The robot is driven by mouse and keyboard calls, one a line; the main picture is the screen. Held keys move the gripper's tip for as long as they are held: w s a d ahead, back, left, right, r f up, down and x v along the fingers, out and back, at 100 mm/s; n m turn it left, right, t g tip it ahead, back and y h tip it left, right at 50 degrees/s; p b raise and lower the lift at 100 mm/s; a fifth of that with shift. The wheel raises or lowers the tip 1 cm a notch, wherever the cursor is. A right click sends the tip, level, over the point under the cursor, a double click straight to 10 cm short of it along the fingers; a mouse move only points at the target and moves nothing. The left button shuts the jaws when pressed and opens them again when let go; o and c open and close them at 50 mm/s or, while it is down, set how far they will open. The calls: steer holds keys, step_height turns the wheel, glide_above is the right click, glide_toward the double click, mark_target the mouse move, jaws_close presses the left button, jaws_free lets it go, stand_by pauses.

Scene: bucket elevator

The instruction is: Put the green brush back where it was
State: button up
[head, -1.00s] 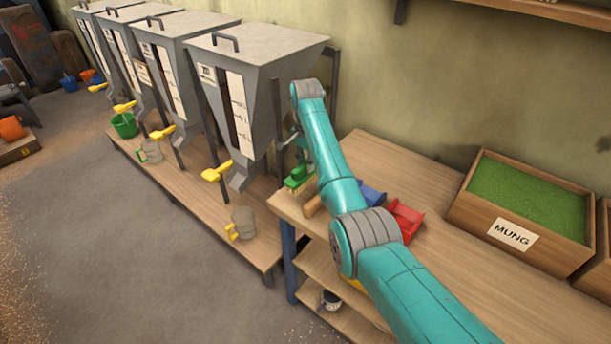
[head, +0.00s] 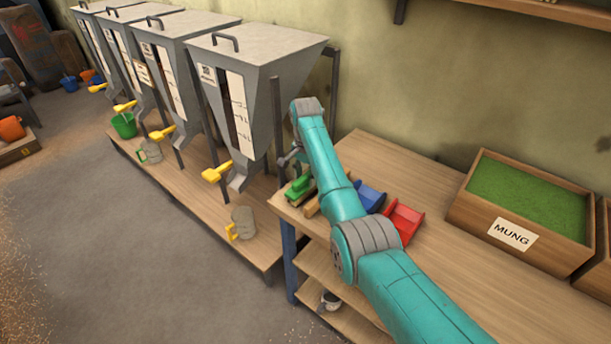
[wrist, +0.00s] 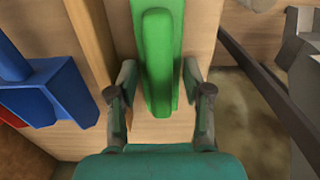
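The green brush (head: 300,188) lies at the left end of the wooden table, close to its edge. In the wrist view the brush (wrist: 158,60) runs lengthwise between the fingers of my gripper (wrist: 158,80). Bare tabletop shows between each finger and the brush, so the gripper is open around it without visible contact. In the head view my arm hides most of the gripper. The brush's underside is hidden.
A wooden piece (wrist: 90,40) lies just left of the brush in the wrist view, with a blue scoop (head: 369,196) and red scoop (head: 404,220) beyond. A grey hopper (head: 245,105) stands close by on the left. A mung box (head: 512,236) stands right.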

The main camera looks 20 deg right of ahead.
mark_target(306, 175)
step_height(306, 175, up, 12)
steer(key=shift+r, duration=0.15)
stand_by(0.5)
